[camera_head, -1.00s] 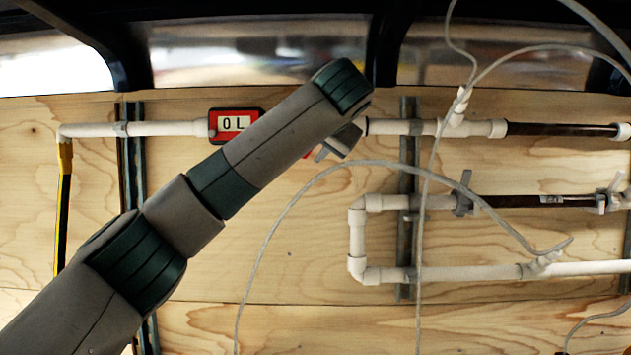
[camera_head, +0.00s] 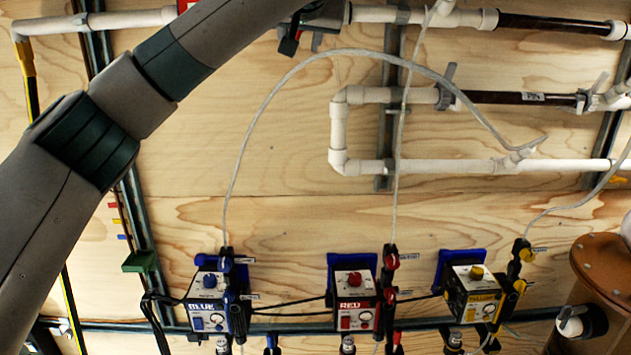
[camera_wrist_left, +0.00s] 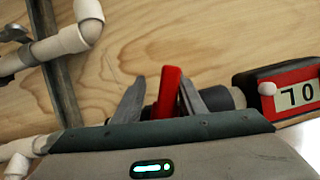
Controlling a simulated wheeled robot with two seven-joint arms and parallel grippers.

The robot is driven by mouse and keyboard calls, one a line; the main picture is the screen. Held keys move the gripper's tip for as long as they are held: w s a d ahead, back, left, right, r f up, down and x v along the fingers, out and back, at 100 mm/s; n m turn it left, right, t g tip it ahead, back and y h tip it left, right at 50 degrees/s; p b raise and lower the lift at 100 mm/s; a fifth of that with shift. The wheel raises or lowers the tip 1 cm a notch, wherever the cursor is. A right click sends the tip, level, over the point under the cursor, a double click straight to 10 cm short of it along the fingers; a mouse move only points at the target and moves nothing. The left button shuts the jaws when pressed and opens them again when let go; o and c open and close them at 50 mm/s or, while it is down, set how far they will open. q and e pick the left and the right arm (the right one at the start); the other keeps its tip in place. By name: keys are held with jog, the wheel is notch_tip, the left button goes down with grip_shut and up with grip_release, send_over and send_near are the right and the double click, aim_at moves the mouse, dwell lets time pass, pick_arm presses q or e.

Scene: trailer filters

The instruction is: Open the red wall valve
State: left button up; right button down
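The red valve handle (camera_wrist_left: 168,92) stands between the two grey fingers of my left gripper (camera_wrist_left: 163,84) in the left wrist view. The fingers are spread on either side of it. A gap shows on its left side; the right finger is very near it or touching, I cannot tell which. In the head view my left arm crosses the upper left and hides most of the valve; small red and dark parts (camera_head: 290,42) show below the wrist by the upper white pipe. My right gripper is not in view.
A red-framed meter (camera_wrist_left: 298,92) sits on the pipe beside the valve. White pipes (camera_head: 340,130) and a looping clear hose (camera_head: 240,150) run along the plywood wall. Lower down are blue (camera_head: 208,300), red (camera_head: 355,300) and yellow (camera_head: 475,293) labelled units. A brown cylinder (camera_head: 605,275) stands at right.

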pick_arm(q)
jog(key=s+r+n+b, duration=0.1)
jog(key=s+r+b, duration=0.25)
jog(key=s, duration=0.45)
jog(key=s+r+b, duration=0.3)
jog(key=s+b, duration=0.2)
jog(key=s, duration=0.3)
jog(key=w+d+f+m+g+h, duration=0.1)
jog(key=w+f, duration=0.3)
jog(key=f, duration=0.8)
jog(key=w+d+f+m+g+h, duration=0.1)
jog(key=w+f, duration=0.3)
jog(key=f, duration=0.8)
jog(key=w+d+f+g+h, duration=0.1)
jog(key=w+f, duration=0.3)
jog(key=f, duration=0.8)
jog(key=shift+m+g+h, duration=0.4)
jog(key=shift+h, duration=0.1)
jog(key=shift+f, duration=0.1)
